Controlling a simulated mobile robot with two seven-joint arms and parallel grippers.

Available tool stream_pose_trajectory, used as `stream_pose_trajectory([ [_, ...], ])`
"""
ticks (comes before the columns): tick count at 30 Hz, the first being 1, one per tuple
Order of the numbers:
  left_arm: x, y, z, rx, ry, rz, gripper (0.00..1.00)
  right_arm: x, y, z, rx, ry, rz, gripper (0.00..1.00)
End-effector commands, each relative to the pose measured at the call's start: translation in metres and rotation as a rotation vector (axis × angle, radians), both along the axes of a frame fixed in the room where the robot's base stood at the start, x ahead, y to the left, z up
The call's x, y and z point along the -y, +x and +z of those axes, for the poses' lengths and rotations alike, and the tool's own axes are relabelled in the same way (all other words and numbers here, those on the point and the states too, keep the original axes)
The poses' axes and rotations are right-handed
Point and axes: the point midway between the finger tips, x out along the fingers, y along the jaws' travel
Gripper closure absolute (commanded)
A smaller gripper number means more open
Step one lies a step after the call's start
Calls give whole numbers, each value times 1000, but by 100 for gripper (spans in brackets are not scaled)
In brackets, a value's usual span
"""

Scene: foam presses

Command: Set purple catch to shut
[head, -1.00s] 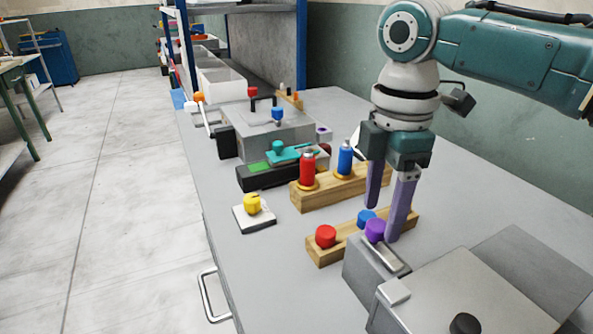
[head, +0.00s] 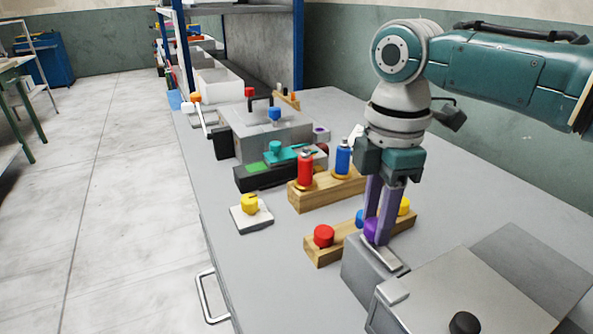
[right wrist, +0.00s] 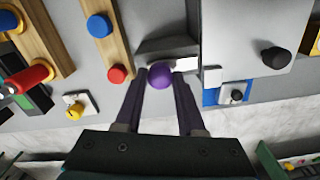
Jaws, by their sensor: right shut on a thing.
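The purple catch knob (head: 371,231) sits on top of a grey metal box (head: 366,270) near the front of the bench. My right gripper (head: 378,234) reaches down from above with its purple-grey fingers closed around the knob. In the right wrist view the purple knob (right wrist: 160,76) lies between the two fingertips, beside a pale plate. Part of the knob is hidden by a finger in the head view. My left gripper is not in view.
A wooden block with red (head: 323,236), blue and yellow caps stands just behind the box. Another wooden block holds a red bottle (head: 305,170) and a blue bottle (head: 343,157). A large grey box with a black knob (head: 464,323) is at the front right.

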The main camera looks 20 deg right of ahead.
Motion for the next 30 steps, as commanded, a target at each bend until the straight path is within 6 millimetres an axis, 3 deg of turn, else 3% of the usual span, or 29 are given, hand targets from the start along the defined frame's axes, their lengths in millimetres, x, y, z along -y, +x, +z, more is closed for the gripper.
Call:
stream_pose_trajectory([
  [3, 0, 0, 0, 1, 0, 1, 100, 0, 0, 0, 0, 0, 0, 100],
  [30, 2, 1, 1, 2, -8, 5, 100, 0, 0, 1, 1, 0, 0, 100],
])
